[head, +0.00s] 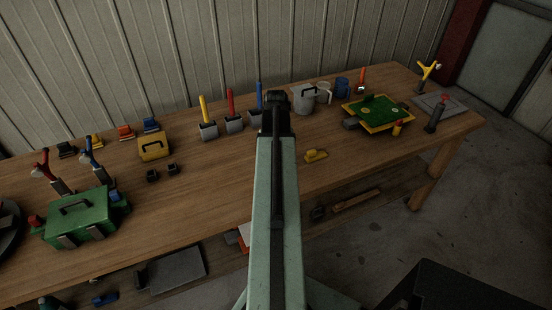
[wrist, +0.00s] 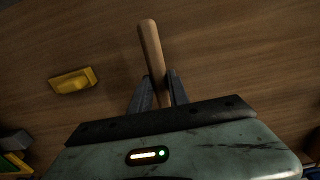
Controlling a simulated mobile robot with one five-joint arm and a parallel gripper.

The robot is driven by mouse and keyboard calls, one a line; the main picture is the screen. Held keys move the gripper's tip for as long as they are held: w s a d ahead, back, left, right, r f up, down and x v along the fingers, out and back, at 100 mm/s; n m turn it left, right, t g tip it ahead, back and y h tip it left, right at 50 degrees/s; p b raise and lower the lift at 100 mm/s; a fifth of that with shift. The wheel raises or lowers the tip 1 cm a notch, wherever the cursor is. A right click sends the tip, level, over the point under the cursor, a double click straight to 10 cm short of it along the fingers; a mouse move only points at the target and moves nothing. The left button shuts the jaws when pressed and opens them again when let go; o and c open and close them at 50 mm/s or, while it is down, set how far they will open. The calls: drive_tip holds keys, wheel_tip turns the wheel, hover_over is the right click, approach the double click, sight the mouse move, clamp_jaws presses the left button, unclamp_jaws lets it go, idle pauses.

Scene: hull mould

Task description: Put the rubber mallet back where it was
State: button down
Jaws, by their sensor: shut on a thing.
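The rubber mallet shows in the wrist view only as a pale wooden handle (wrist: 150,42). It stands between the two dark fingers of my gripper (wrist: 160,78), which are shut on it. The handle's free end points away from the gripper, over the wooden bench top. The mallet's head is hidden behind the gripper body. In the head view my gripper (head: 276,112) is over the middle of the bench, and my arm hides what it holds. I cannot tell how high the mallet is above the wood.
A small yellow piece (head: 315,155) lies right of my arm; it also shows in the wrist view (wrist: 73,80). A grey lidded pot (head: 303,98) and a green-topped yellow tray (head: 365,123) stand further right. A green toolbox (head: 80,222) stands left. Bare bench (head: 212,175) lies left of my arm.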

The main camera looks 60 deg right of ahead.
drive_tip(key=c, duration=1.7)
unclamp_jaws()
drive_tip(key=shift+f, duration=0.1)
drive_tip(key=o, duration=0.4)
drive_tip(key=shift+o, duration=0.2)
wheel_tip(320, 180, up, 12)
drive_tip(key=p, duration=1.2)
drive_tip(key=shift+r, duration=0.2)
drive_tip(key=shift+w, duration=0.1)
